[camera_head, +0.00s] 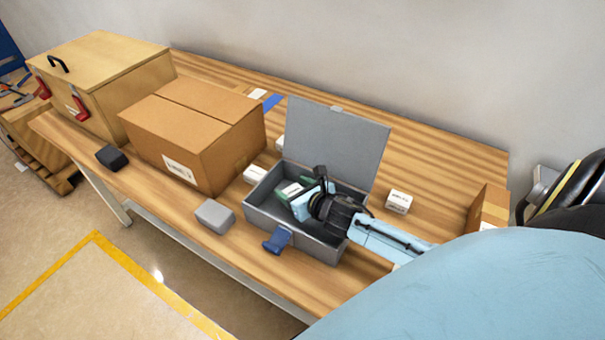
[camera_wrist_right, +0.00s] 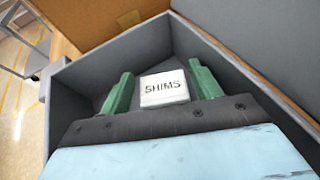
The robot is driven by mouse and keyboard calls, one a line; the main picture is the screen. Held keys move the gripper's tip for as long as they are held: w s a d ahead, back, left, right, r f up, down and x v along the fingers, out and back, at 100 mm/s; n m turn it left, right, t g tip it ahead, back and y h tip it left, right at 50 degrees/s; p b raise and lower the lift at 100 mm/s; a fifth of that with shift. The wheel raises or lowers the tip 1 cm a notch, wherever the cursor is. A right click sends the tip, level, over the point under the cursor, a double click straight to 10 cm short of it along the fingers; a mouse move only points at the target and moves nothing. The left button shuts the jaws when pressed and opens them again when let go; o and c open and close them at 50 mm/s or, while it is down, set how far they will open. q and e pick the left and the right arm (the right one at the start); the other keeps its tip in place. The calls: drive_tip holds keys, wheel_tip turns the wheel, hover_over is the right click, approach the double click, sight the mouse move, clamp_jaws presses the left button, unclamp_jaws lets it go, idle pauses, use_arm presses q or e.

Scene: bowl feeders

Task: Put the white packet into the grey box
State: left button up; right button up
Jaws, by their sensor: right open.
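The grey box (camera_head: 325,243) stands on the table with its lid (camera_head: 337,140) raised at the back. My right gripper (camera_head: 294,190) reaches down into the box from the right. In the right wrist view its green fingers (camera_wrist_right: 160,72) are apart. A white packet (camera_wrist_right: 164,89) marked SHIMS lies between them, inside the grey walls, with gaps visible beside it. The packet's underside is hidden, so I cannot tell whether it touches the box floor. My left gripper is not in view.
A cardboard box (camera_head: 160,130) and a wooden case (camera_head: 125,85) stand at the left. Small white boxes (camera_head: 398,201) lie around the grey box. A grey block (camera_head: 215,216) and a dark block (camera_head: 111,158) sit near the front edge.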

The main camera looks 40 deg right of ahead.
drive_tip(key=shift+r+p, duration=0.3)
drive_tip(key=shift+r, duration=0.35)
drive_tip(key=p+v, duration=0.1)
drive_tip(key=v, duration=1.1)
drive_tip(key=shift+f, duration=0.1)
